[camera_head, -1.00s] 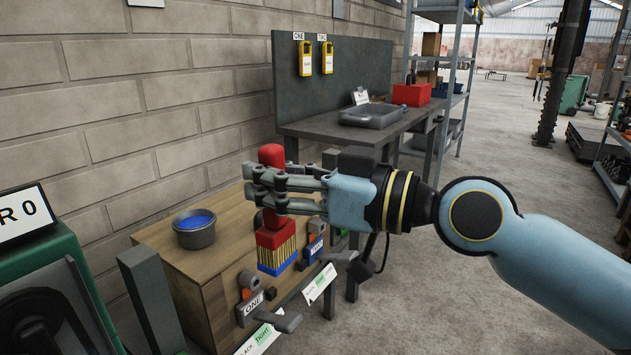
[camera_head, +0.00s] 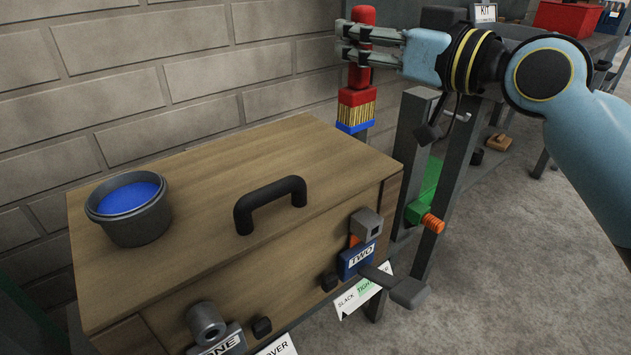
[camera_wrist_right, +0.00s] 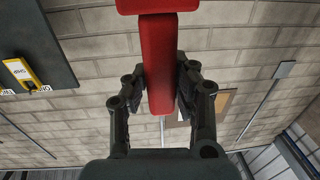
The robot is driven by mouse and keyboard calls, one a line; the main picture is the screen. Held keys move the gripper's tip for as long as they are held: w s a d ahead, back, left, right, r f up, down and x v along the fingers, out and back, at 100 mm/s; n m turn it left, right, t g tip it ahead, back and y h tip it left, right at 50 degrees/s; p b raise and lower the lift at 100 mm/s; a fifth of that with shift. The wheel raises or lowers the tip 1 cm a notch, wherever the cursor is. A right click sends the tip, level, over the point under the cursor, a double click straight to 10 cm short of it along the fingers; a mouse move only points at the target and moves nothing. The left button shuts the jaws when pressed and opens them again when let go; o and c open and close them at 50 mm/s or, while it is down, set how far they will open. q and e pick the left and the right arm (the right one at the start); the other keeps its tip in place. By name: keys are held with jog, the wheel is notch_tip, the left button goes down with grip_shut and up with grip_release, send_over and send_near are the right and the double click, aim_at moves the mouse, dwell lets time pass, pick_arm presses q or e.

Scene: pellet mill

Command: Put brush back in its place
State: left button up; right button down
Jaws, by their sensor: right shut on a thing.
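The brush (camera_head: 357,97) has a red handle and red head, with yellow bristles tipped in blue. It hangs upright, bristles down, beyond the back right corner of the wooden box in the head view. My right gripper (camera_head: 356,45) is shut on its red handle. In the right wrist view the red handle (camera_wrist_right: 158,62) stands between the fingers of my right gripper (camera_wrist_right: 160,92). A dark pot with blue contents (camera_head: 130,205) stands on the left of the wooden box's lid (camera_head: 210,190). My left gripper is not in view.
The lid carries a black handle (camera_head: 270,203). On the box's front are a latch labelled TWO (camera_head: 358,258) and another (camera_head: 213,335) at lower left. A grey post (camera_head: 437,215) and a green part (camera_head: 425,192) stand right of the box. A red bin (camera_head: 567,17) is at the back right.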

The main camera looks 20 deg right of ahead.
jog(key=w+a+f+b, duration=0.2)
jog(key=w+f+b, duration=0.5)
jog(key=w+f, duration=0.5)
jog(key=shift+w+f, duration=0.3)
jog(key=shift+w, duration=0.3)
jog(key=c, duration=1.5)
grip_release()
jog(key=shift+a, duration=0.1)
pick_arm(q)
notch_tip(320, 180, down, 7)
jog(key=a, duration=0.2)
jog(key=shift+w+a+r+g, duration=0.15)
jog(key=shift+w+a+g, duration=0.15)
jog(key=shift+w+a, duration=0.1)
pick_arm(e)
jog(key=o, duration=0.4)
jog(key=shift+r, duration=0.1)
